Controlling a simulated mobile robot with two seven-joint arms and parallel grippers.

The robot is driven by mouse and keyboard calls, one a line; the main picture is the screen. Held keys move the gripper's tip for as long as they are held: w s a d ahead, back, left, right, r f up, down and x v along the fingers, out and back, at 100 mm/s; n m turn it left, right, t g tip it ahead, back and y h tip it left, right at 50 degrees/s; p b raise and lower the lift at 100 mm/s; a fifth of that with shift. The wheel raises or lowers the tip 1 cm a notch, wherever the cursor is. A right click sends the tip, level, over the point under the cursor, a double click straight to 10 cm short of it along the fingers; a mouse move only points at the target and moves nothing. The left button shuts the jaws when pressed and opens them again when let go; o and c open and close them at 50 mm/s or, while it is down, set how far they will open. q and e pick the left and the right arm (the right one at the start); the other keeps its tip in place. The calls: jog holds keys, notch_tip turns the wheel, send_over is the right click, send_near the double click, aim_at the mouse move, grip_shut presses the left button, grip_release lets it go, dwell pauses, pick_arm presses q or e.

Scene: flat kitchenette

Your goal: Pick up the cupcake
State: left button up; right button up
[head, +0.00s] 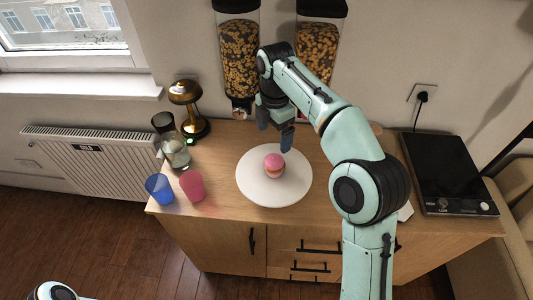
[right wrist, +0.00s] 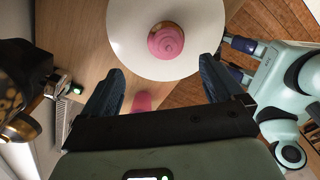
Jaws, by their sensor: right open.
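In the right wrist view the cupcake (right wrist: 166,40) is seen near the top, ahead of the fingertips. My right gripper (head: 275,131) is open and empty, above the counter at the far edge of the plate, apart from the cupcake. Its two fingers (right wrist: 161,70) are spread wide in the right wrist view. My left gripper (right wrist: 238,60) shows at the right of the right wrist view, its fingers apart, empty and away from the cupcake.
A blue cup (head: 159,188), a pink cup (head: 192,186), a glass pitcher (head: 175,151) and a lamp (head: 187,105) stand left of the plate. Cereal dispensers (head: 239,50) hang on the wall behind my right arm. A black hob (head: 448,170) lies at the right.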

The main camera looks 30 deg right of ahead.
aim_at(275, 163)
jog(key=f, duration=0.2)
jog(key=f+b, duration=0.1)
jog(key=f, duration=0.1)
jog(key=s+f+b, duration=0.1)
jog(key=f, duration=0.2)
jog(key=shift+f, duration=0.1)
jog(key=shift+w+f, duration=0.1)
jog(key=shift+f, duration=0.45)
jog(key=f, duration=0.2)
jog(key=f+b, duration=0.1)
jog(key=shift+s+a+f, duration=0.1)
jog(key=shift+s+f, duration=0.15)
jog(key=shift+f, duration=0.05)
jog(key=shift+w+f, duration=0.1)
jog(key=shift+f, duration=0.35)
pick_arm(q)
jog(key=s+f, duration=0.1)
jog(key=f, duration=0.1)
jog(key=s+f, duration=0.1)
jog(key=f, duration=0.1)
jog(key=shift+s, duration=0.15)
pick_arm(e)
jog(key=c, duration=0.6)
